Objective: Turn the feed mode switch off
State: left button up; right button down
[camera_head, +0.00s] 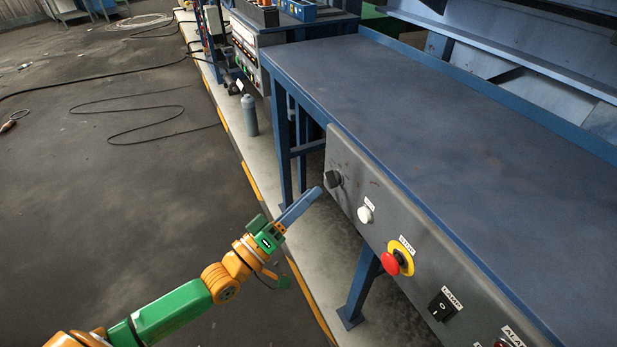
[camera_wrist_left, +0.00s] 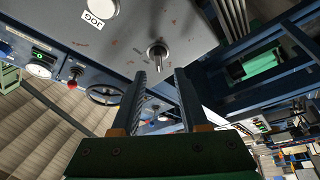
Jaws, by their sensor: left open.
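My left gripper (camera_head: 317,191) points at the knob from the aisle side. In the left wrist view its two fingers (camera_wrist_left: 163,78) are apart with nothing between them; the switch lies ahead of the gap, seemingly not touched. My right gripper is not in view.
A white button (camera_head: 365,214), labelled JOG in the wrist view, sits beside the knob. Farther along are a red stop button (camera_head: 391,262) on a yellow plate and a lamp rocker switch (camera_head: 441,306). The blue table (camera_head: 450,130) lies above the panel. A grey bottle (camera_head: 249,115) stands on the floor.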

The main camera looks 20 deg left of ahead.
aim_at(327, 181)
pick_arm(q)
jog(key=x, duration=0.4)
jog(key=shift+s+d+r, duration=0.1)
jog(key=shift+d+r, duration=0.05)
jog(key=shift+d, duration=0.05)
jog(key=shift+w+d, duration=0.1)
jog(key=shift+w, duration=0.25)
jog(key=shift+s, duration=0.1)
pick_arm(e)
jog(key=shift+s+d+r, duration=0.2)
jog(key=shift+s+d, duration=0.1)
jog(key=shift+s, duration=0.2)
pick_arm(q)
grip_shut()
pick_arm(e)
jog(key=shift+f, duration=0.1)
